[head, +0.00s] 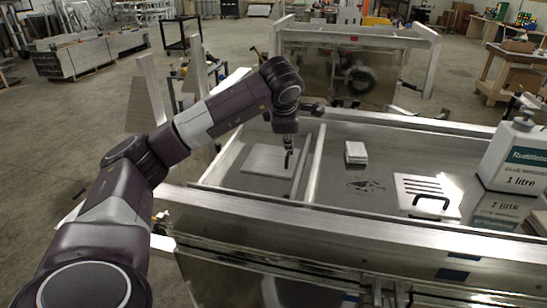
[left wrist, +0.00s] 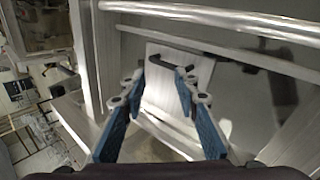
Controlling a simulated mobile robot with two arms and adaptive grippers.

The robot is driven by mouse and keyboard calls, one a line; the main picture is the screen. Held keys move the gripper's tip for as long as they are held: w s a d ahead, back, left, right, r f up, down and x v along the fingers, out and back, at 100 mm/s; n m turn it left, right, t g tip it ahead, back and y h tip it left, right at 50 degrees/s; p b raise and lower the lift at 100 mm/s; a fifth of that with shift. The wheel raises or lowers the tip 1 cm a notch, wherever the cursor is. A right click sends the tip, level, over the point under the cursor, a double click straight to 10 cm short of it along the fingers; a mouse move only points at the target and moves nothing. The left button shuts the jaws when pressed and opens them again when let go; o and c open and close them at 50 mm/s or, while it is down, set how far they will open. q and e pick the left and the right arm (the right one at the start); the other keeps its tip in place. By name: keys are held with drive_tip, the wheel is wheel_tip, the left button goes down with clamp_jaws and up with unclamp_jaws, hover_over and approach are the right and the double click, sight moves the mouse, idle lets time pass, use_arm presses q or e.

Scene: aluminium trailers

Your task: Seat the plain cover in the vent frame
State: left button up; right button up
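The plain cover (head: 265,160) is a flat pale plate without slots, in the left bay of the trailer bed. In the left wrist view the plate (left wrist: 200,70) carries a dark handle (left wrist: 165,65) near its far edge. My left gripper (head: 288,163) points down over the right part of the plate. In the left wrist view its blue fingers (left wrist: 162,80) are apart, with the handle at the tips; I cannot tell whether they touch it. I cannot clearly make out the vent frame or whether the plate sits in it. My right gripper is not in view.
A pale bar (head: 315,165) divides the bays. To its right are a small white stack (head: 355,152), small dark pieces (head: 366,185), a slotted cover (head: 420,187) with a black handle, and a white bottle (head: 520,155). The trailer's raised side rail (head: 350,225) runs along the front.

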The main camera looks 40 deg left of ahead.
sight(289, 152)
use_arm(q)
drive_tip(key=f+n, duration=0.1)
drive_tip(key=n, duration=0.4)
drive_tip(key=n+p, duration=0.1)
drive_tip(key=n, duration=0.4)
drive_tip(key=f+n+p, duration=0.1)
drive_tip(key=n, duration=0.4)
drive_tip(key=shift+w+a+f+n, duration=0.2)
drive_tip(key=shift+w+f+n, duration=0.05)
drive_tip(key=shift+f+n, duration=0.1)
drive_tip(key=shift+x, duration=3.9)
drive_tip(key=shift+a, duration=0.15)
clamp_jaws()
